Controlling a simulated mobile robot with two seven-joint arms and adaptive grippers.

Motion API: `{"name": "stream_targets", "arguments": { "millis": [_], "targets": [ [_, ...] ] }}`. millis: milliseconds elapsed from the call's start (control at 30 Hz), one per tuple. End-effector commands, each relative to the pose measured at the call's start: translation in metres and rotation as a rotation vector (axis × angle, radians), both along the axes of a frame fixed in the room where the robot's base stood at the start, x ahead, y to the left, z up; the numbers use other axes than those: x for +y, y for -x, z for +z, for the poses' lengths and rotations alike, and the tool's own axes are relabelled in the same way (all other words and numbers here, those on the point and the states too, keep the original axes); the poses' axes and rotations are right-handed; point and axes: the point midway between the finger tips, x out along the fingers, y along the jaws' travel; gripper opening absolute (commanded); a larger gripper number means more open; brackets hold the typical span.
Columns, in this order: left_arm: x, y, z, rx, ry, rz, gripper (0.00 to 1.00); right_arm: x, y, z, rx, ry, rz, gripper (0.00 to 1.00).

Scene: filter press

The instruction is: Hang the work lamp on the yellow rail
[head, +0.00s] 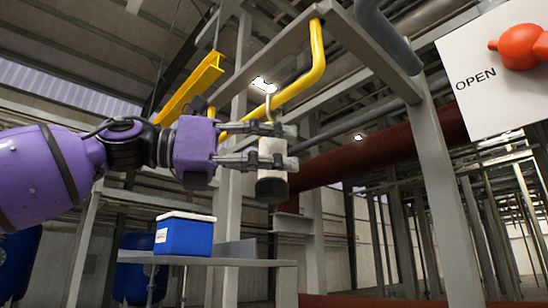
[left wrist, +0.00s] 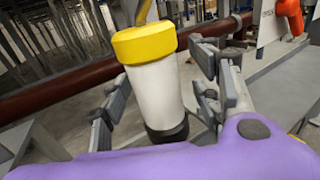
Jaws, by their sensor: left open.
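The work lamp (head: 271,160) has a pale body, a dark lower end and a thin hook on top. It is upright under the bent yellow rail (head: 295,88), and its hook reaches up to the rail. In the head view the hook overlaps the rail; contact is hard to make out. My left gripper (head: 284,146) is open, with its fingers around the lamp. In the left wrist view the lamp (left wrist: 158,95) shows a yellow cap and stands between the spread fingers, with gaps on both sides. My right gripper is not in view.
A blue cooler box (head: 184,236) with a white lid stands on a grey shelf (head: 225,262) below my left arm. Grey steel posts and a dark red pipe (head: 385,150) lie behind the lamp. A white panel with a red knob (head: 520,46) is at upper right.

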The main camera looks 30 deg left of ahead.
Motion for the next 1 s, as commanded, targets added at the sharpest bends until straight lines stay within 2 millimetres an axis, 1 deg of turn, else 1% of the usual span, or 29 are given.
{"name": "stream_targets", "arguments": {
  "millis": [100, 133, 267, 633, 1000],
  "targets": [
    [0.000, 0.000, -0.001, 0.001, -0.001, 0.000, 0.58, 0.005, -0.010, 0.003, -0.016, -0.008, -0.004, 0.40],
    [0.001, 0.000, -0.001, 0.001, -0.001, 0.000, 0.58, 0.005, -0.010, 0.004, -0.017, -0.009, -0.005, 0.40],
    [0.005, 0.005, 0.001, -0.003, 0.000, -0.001, 0.58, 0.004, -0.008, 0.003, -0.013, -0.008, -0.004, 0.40],
    [0.032, 0.032, 0.002, -0.006, 0.002, -0.004, 0.58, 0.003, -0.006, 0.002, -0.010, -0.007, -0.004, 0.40],
    [0.048, 0.046, 0.002, -0.006, 0.002, 0.000, 0.58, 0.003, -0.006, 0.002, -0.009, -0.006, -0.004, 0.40]
  ]
}}
